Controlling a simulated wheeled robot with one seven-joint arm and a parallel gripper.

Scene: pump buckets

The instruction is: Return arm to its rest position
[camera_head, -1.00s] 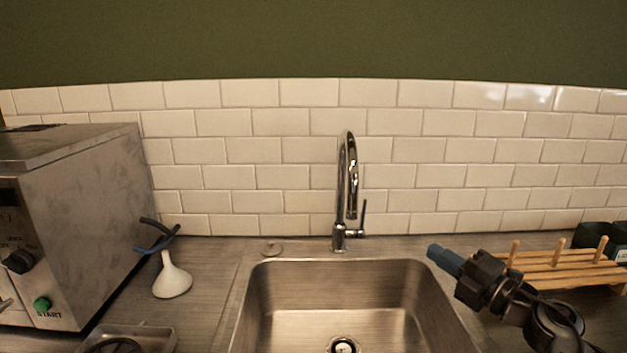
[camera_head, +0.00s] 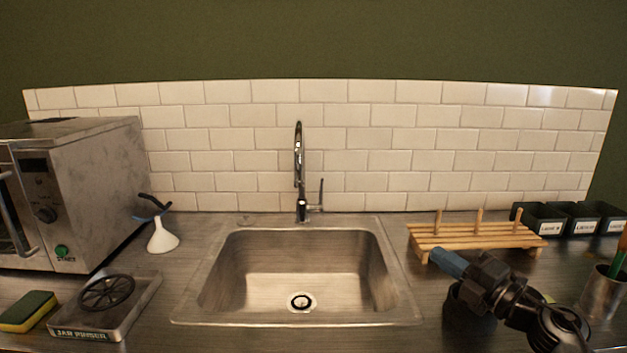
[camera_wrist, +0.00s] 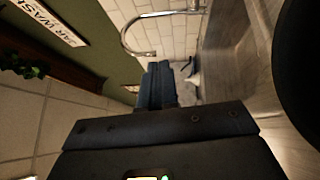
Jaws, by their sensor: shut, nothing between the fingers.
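My gripper (camera_head: 447,262) shows at the lower right in the head view, its blue fingers shut and empty. It is above the counter to the right of the sink, in front of the wooden rack, and points left. My dark arm runs from it to the lower right edge. In the wrist view the blue fingers of my gripper (camera_wrist: 158,86) lie together with nothing seen between them. A dark round thing under my gripper in the head view is partly hidden, and I cannot tell what it is.
A steel sink (camera_head: 376,270) with a tap (camera_head: 300,180) is in the middle. A wooden rack (camera_head: 475,237), black bins (camera_head: 540,219) and a cup (camera_head: 601,293) stand right. An oven (camera_head: 95,190), white funnel (camera_head: 162,238), jar rinser (camera_head: 104,318) and sponge (camera_head: 28,311) are left.

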